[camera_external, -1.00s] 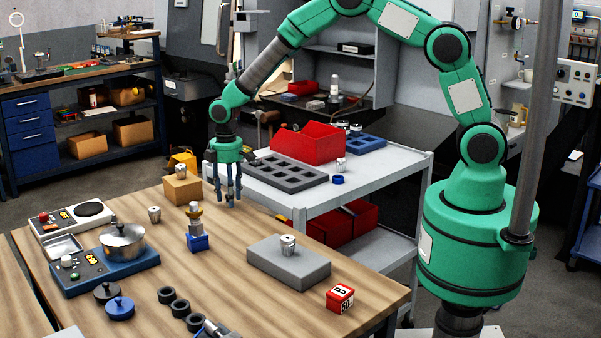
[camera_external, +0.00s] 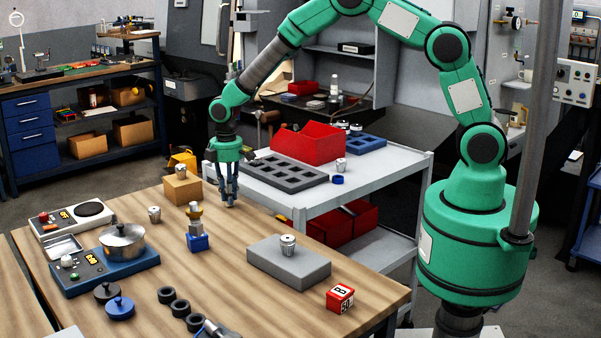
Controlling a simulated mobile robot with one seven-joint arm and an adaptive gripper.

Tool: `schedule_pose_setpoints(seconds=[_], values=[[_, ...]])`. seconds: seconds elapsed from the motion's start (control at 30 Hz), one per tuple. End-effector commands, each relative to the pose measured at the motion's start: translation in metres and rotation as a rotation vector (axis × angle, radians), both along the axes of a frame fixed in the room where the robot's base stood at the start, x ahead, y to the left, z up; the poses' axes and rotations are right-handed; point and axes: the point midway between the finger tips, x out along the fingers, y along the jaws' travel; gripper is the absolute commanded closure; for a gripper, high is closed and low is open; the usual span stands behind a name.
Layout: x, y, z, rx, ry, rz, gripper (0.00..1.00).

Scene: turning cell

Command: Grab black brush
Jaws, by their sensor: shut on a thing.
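My gripper (camera_external: 231,194) points straight down at the far right edge of the wooden table, near the white cart. Its fingers are drawn together on something small and dark at the table top. The fingers mostly hide this thing, and its shape cannot be made out clearly. It lies where the fingers meet the wood, and I take it for the black brush. No other black brush can be made out in this view.
The wooden table (camera_external: 215,265) holds a cardboard-coloured block (camera_external: 182,189), a blue-based fixture (camera_external: 197,241), a grey slab (camera_external: 290,266) and a red box (camera_external: 340,298). The white cart (camera_external: 300,199) with a grey tray (camera_external: 287,173) stands just behind my gripper.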

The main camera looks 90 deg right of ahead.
Motion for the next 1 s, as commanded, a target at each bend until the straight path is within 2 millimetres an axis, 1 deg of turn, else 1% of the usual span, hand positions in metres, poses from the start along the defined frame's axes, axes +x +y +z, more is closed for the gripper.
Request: schedule_pose_setpoints(seconds=[0.17, 0.27, 0.4, 0.63, 0.8, 1.0], values=[[0.001, 0.000, 0.016, 0.000, -0.002, 0.000, 1.00], [0.001, 0.000, 0.029, 0.000, -0.002, 0.000, 1.00], [0.001, 0.000, 0.052, -0.001, -0.003, 0.000, 1.00], [0.000, 0.000, 0.084, 0.000, -0.002, 0.000, 1.00], [0.000, 0.000, 0.095, -0.001, -0.001, 0.000, 1.00], [0.000, 0.000, 0.098, 0.000, -0.001, 0.000, 1.00]])
